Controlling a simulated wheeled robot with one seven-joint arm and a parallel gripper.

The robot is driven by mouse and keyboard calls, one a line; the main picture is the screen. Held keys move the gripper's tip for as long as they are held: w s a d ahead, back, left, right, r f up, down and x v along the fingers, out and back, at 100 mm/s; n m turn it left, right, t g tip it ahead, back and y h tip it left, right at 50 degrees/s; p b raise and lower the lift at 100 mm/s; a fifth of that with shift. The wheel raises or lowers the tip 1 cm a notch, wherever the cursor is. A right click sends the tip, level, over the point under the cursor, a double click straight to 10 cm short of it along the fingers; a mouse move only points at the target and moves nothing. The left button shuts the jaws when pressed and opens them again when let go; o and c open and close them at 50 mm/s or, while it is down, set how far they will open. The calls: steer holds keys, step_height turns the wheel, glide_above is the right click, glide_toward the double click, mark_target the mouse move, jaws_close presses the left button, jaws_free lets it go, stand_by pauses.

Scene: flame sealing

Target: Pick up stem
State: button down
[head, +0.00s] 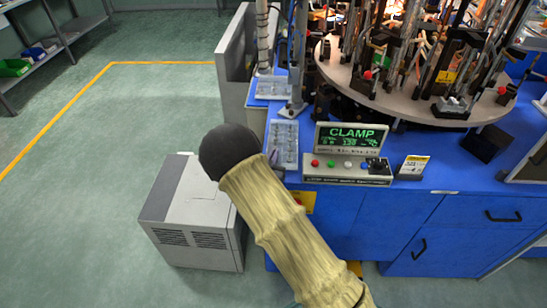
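My arm reaches in from the bottom in a tan sleeve and ends in a black rounded part (228,152), in front of the blue bench's left end. No fingers of my gripper show, so its opening and anything in it are hidden. I cannot single out a stem for sure. A pale tray (284,138) with small, clear-looking details lies on the bench just right of the black end. A second similar tray (271,87) lies farther back. The details in both are too small to identify.
A control box with a CLAMP display (352,136) and a small sign (412,168) stand on the blue bench (450,178). A round turntable (400,100) crowded with fixtures stands behind. A grey cabinet (180,215) is on the floor at left. Open floor (140,110) lies beyond.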

steer(key=shift+r, duration=0.1)
step_height(320, 180, up, 10)
stand_by(0.4)
stand_by(0.5)
steer(key=s+d+r+n+y+p, duration=0.1)
steer(key=s+d+p, duration=0.5)
steer(key=p, duration=0.9)
steer(key=s+d+r+n+y+p, duration=0.1)
steer(key=s+d+p, duration=0.5)
steer(key=d+p, duration=0.6)
steer(key=r+y+p, duration=0.1)
steer(key=y+p, duration=0.1)
steer(key=p, duration=0.1)
steer(key=shift+s+r+n, duration=0.15)
steer(key=shift+s+n, duration=0.15)
steer(key=shift+s, duration=0.05)
